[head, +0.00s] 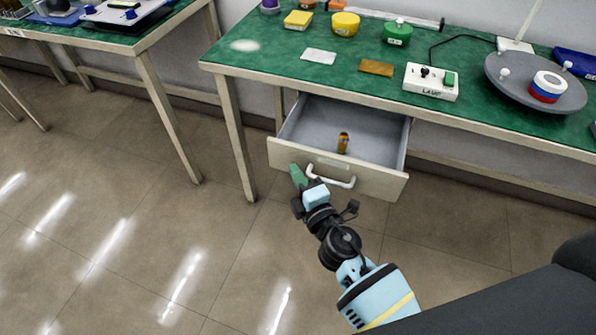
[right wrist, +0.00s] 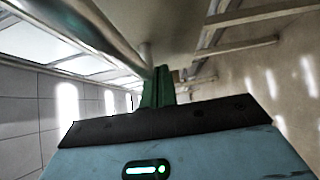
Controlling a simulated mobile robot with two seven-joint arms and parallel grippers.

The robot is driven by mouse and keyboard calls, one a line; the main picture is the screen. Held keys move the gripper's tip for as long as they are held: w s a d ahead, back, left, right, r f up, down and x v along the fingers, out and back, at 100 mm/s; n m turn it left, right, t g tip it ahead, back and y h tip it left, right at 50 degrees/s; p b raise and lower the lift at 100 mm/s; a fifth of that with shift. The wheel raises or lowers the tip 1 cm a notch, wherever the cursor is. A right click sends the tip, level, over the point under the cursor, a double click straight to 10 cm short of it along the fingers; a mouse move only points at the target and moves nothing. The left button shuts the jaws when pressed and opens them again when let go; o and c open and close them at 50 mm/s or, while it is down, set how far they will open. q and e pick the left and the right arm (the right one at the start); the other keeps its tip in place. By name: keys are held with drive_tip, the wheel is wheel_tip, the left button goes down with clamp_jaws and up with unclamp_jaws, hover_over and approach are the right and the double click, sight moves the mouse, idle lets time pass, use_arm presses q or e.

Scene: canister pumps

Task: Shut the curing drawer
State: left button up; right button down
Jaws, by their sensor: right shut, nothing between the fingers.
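The curing drawer (head: 290,152) hangs open under the green-topped table, pulled well out. Its front panel carries a white bar handle (head: 345,184) and a small label. A small orange-brown item (head: 343,143) stands inside the drawer. My right gripper (head: 297,172) is at the left part of the drawer front, beside the left end of the handle. Its green fingers are shut and empty; they also show in the right wrist view (right wrist: 158,86). Whether they touch the panel cannot be told. My left gripper is not in view.
The green table (head: 270,58) holds a yellow tub (head: 345,24), a green tub (head: 397,33), a white switch box (head: 431,82) and a grey round plate (head: 510,88). Another table (head: 85,38) stands at left. The floor between the tables is clear.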

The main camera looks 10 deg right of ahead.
sight(323, 128)
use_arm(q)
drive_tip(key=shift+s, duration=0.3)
use_arm(e)
drive_tip(key=shift+w+d, duration=0.15)
drive_tip(key=shift+w, duration=0.05)
drive_tip(key=w+d+b, duration=0.1)
drive_tip(key=w+d, duration=0.2)
drive_tip(key=w, duration=0.2)
drive_tip(key=w+d+b, duration=0.1)
drive_tip(key=w+d, duration=0.2)
drive_tip(key=w, duration=0.2)
drive_tip(key=w+d+b, duration=0.1)
drive_tip(key=w+d, duration=0.3)
drive_tip(key=w, duration=0.1)
drive_tip(key=shift+d+b, duration=0.1)
drive_tip(key=shift+b, duration=0.2)
drive_tip(key=shift+w+d, duration=0.35)
drive_tip(key=shift+w, duration=0.15)
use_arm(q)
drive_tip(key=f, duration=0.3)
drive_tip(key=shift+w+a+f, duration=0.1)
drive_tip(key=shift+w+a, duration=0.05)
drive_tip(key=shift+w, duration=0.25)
use_arm(e)
drive_tip(key=shift+w+d+r, duration=0.15)
drive_tip(key=shift+d+r, duration=0.05)
drive_tip(key=shift+r, duration=0.05)
